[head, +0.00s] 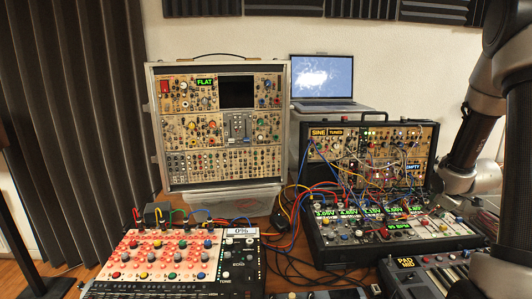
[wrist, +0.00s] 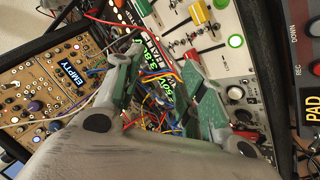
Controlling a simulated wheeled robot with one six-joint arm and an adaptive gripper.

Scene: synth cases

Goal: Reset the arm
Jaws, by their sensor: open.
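My arm (head: 472,130) comes down from the upper right in the head view, in front of the right side of the black synth case (head: 318,243). My gripper (wrist: 160,70) shows in the wrist view with its two green-padded fingers apart and nothing seen held between them. Its fingers are over the case's lower panel, with coloured patch cables (wrist: 165,88) behind and between them. Whether the fingertips touch the panel or the cables, I cannot tell.
A tall wooden-panelled synth case (head: 152,120) stands at the back left, with a laptop (head: 322,78) beside it. A red-lit synth (head: 165,262) lies at the front left. A keyboard (head: 435,277) is at the front right. Loose cables (head: 285,240) cross the middle.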

